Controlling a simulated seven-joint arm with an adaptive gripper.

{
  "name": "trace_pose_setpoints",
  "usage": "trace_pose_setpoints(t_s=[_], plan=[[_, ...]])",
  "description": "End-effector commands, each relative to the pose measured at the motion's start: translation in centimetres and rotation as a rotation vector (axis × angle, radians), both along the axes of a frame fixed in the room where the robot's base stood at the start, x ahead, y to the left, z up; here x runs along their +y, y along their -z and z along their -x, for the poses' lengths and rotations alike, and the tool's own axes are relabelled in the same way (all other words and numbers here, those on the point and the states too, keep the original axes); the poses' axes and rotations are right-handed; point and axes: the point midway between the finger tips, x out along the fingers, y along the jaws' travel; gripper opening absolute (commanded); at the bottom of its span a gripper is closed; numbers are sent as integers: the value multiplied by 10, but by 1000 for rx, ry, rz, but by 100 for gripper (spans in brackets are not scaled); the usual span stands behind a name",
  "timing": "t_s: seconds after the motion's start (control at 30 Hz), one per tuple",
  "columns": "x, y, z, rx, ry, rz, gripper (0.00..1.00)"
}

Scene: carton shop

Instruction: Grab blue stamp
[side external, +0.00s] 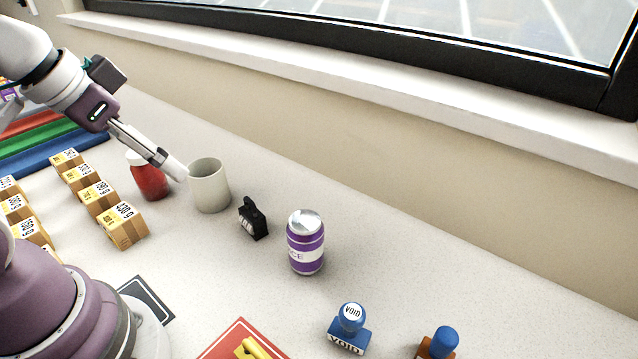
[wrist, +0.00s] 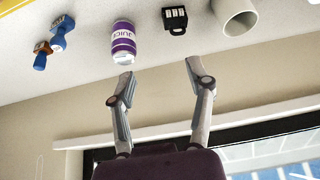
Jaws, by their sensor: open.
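The blue stamp (side external: 348,333) stands upright at the front right of the counter in the side view, with VOID on its round top and base. Beside it, farther right, is a second stamp (side external: 439,345) with a blue handle and an orange base, cut off by the frame edge. In the wrist view the blue stamp (wrist: 58,41) is at the upper left, next to the orange-based stamp (wrist: 41,55). My gripper (side external: 178,172) is up near the grey mug, far left of the stamps. In the wrist view my gripper (wrist: 158,68) is open and empty.
A purple juice can (side external: 306,243), a black padlock-like item (side external: 253,219), a grey mug (side external: 210,187) and a red bottle (side external: 150,182) stand between. Several small cartons (side external: 124,227) are at left. A red mat (side external: 232,341) with a yellow item lies in front. The wall and window sill run behind.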

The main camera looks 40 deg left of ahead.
Motion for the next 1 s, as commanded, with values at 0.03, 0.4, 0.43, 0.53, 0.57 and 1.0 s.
trace_pose_setpoints(t_s=[0.03,0.4,0.43,0.53,0.57,1.0], plan=[[0,0,0,0,0,0,53],[-116,11,-87,-6,505,-24,53],[-135,17,-93,-7,564,-22,53],[-198,44,-101,-16,747,-12,53],[-214,52,-100,-18,792,-8,53],[-297,126,-94,-25,985,15,53]])
